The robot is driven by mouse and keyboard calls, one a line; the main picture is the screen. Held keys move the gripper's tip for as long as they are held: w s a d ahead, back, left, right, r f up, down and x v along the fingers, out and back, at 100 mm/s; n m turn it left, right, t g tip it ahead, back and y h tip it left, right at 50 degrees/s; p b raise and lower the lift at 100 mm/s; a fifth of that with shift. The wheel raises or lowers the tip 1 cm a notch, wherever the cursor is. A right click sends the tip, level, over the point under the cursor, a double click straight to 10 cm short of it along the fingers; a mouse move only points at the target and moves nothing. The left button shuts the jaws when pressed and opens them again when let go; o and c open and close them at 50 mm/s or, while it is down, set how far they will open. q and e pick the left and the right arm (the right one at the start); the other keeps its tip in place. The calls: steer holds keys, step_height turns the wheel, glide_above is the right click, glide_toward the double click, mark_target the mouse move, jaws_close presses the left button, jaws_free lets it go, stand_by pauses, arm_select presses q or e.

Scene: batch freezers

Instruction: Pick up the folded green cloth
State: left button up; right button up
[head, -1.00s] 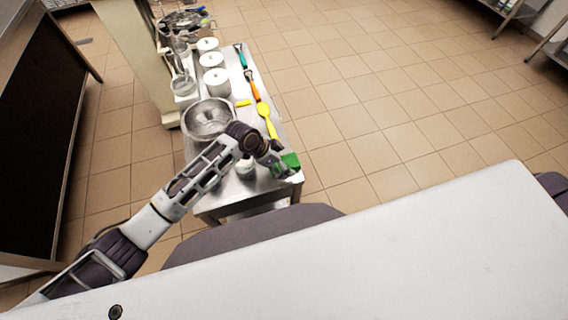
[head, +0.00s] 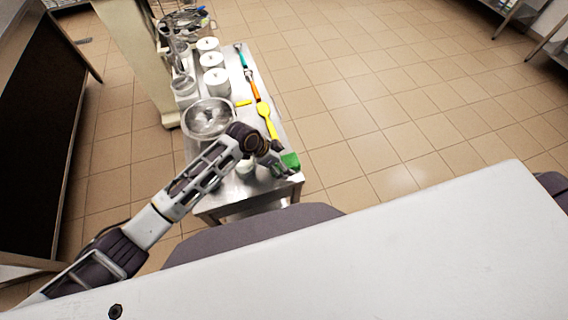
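The folded green cloth (head: 291,160) lies at the near right corner of the steel table. My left gripper (head: 280,162) reaches in from the left and is at the cloth's left side, covering part of it. The fingers are small and dark here, and I cannot tell whether they are open or shut, or whether they touch the cloth. My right gripper is not in view.
A white container (head: 245,167) is partly hidden beside my gripper. Open tiled floor lies to the right.

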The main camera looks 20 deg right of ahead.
arm_select(q)
steer(key=shift+f, duration=0.1)
stand_by(0.4)
steer(key=c, duration=1.2)
steer(key=shift+r+b, duration=0.45)
steer(key=shift+r, duration=4.85)
steer(key=shift+s+f, duration=0.1)
